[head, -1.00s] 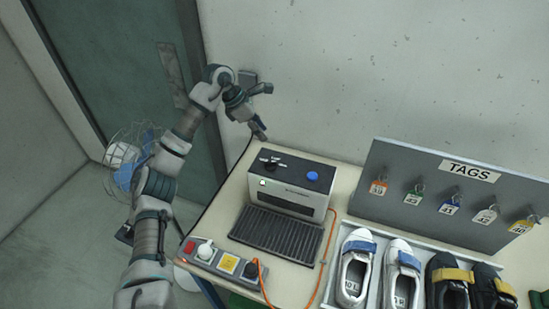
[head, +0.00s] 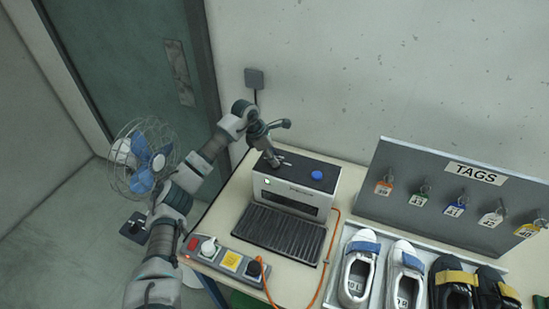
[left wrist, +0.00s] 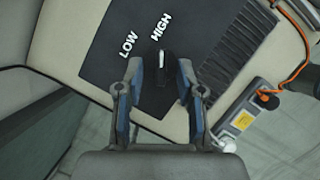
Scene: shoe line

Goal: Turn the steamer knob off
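The steamer (head: 296,188) is a grey box with a dark top, standing on the table with a ribbed black plate in front. In the left wrist view its black knob (left wrist: 160,72) has a white pointer line directed at the word HIGH, with LOW beside it. My left gripper (left wrist: 159,68) is open, with one finger on each side of the knob; a gap shows on both sides. In the head view the left gripper (head: 274,162) is over the left part of the steamer's top and mostly hides the knob. My right gripper is not in view.
A blue button (head: 317,175) sits on the steamer's top at right. A power strip (head: 225,259) with an orange cable lies in front. The tag board (head: 440,205) and shoes (head: 357,275) are at right. A fan (head: 143,160) stands at left behind my arm.

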